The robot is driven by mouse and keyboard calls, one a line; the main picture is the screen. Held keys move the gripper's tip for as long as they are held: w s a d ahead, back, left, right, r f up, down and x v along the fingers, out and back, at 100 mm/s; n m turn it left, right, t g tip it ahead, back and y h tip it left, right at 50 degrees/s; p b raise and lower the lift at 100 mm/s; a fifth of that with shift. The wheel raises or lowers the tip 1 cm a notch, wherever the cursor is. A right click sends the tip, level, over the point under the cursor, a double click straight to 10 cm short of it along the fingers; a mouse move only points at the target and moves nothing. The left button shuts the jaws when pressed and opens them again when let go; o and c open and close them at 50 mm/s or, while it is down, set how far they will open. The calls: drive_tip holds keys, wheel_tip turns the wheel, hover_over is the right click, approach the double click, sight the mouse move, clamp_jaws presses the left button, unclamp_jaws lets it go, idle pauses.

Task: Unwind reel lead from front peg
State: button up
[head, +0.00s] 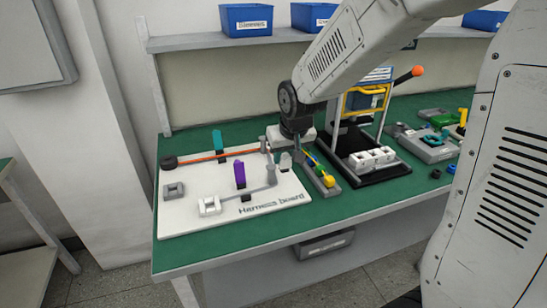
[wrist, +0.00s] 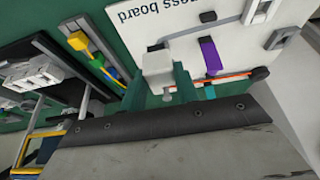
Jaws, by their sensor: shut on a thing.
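The white harness board (head: 178,223) lies on the green bench. The black reel (head: 169,162) sits at its back left, with an orange-red lead (head: 222,154) running right to a grey peg (head: 262,143). A front peg (head: 270,174) stands nearer, at the end of a grey lead. My gripper (head: 286,160) is low at the board's right edge, beside the pegs. In the wrist view, it is shut on a white block (wrist: 158,66), apparently a connector. The reel (wrist: 260,74) and orange lead (wrist: 236,77) also show there. My wrist hides part of the lead.
A grey tray with yellow and blue parts (head: 322,177) and a black fixture (head: 375,174) crowd the right.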

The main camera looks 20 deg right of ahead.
drive_tip(key=shift+d, duration=1.2)
drive_tip(key=shift+w+d, duration=0.1)
drive_tip(key=shift+w, duration=0.05)
drive_tip(key=w+d, duration=0.4)
drive_tip(key=shift+w+d, duration=0.2)
drive_tip(key=shift+w, duration=0.2)
drive_tip(key=w, duration=0.9)
drive_tip(key=shift+d, duration=0.3)
